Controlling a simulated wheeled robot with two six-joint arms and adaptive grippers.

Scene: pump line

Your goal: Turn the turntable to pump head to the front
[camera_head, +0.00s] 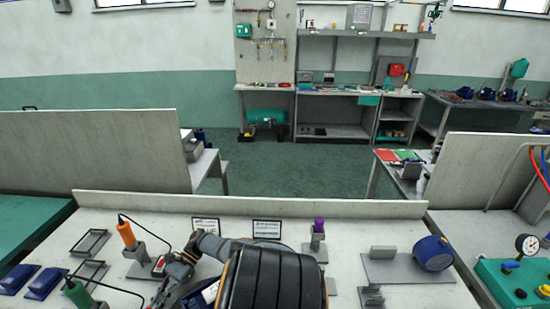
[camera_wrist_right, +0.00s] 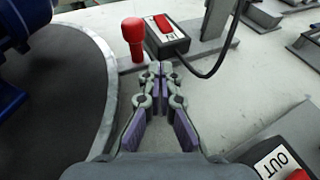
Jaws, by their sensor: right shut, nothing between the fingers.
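The turntable (camera_wrist_right: 60,90) shows at the left of the right wrist view as a dark disc with a grey rim. A blue part (camera_wrist_right: 22,28) stands on it, cut off by the picture edge; I cannot tell which side of the pump it is. My right gripper (camera_wrist_right: 157,72) is shut and empty, beside the rim, its tips pointing toward a red knob (camera_wrist_right: 133,38). I cannot tell if they touch anything. In the head view my right gripper (camera_head: 162,288) is at the lower left of my arm, which hides most of the turntable. My left gripper is out of view.
A black box with a red switch (camera_wrist_right: 165,35) and cable is just beyond the fingertips. A box labelled OUT (camera_wrist_right: 278,162) is at lower right. An orange-handled tool (camera_head: 127,236), blue parts (camera_head: 45,282) and a blue round part (camera_head: 433,253) stand on the bench.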

